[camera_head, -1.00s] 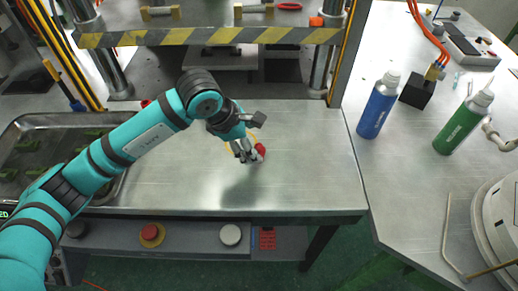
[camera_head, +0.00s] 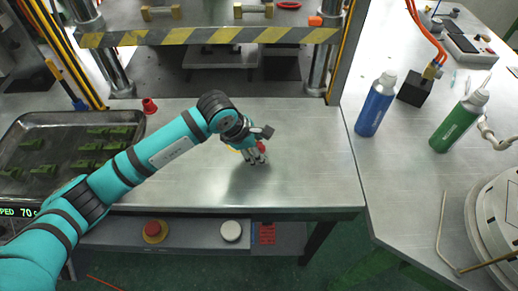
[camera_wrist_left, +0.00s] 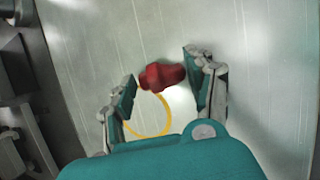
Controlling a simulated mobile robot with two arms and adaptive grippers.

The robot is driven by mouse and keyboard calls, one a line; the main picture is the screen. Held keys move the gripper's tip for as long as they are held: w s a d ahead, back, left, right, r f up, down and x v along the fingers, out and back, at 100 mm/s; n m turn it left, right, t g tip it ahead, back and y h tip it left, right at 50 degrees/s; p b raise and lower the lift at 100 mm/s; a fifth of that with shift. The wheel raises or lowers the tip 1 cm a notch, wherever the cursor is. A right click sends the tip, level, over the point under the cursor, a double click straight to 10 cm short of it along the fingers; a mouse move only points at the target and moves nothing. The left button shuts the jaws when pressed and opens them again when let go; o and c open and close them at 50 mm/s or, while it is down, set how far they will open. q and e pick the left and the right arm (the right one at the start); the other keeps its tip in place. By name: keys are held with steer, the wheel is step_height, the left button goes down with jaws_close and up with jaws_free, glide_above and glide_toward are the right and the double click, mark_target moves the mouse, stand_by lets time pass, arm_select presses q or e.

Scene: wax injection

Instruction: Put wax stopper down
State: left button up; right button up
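A red stopper-like piece (camera_wrist_left: 162,76) lies on its side over the metal plate in the left wrist view, between my left fingertips. It also shows in the head view (camera_head: 261,146), partly hidden by the fingers. A yellow ring (camera_wrist_left: 150,132) lies beside it, below it in the wrist view. My left gripper (camera_wrist_left: 160,74) has its fingers spread on either side of the red piece, with a narrow gap visible on the left side. In the head view the gripper (camera_head: 256,156) is low over the plate. My right gripper is not in view.
A second red piece (camera_head: 149,106) stands by the tray (camera_head: 72,117) of green parts. The metal plate (camera_head: 310,170) is clear to the right. A striped press bar (camera_head: 210,36) spans behind. Blue (camera_head: 375,104) and green (camera_head: 460,122) bottles stand on the right table.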

arm_select(q)
steer(key=c, duration=0.7)
steer(key=shift+o, duration=0.2)
steer(key=shift+r, duration=0.1)
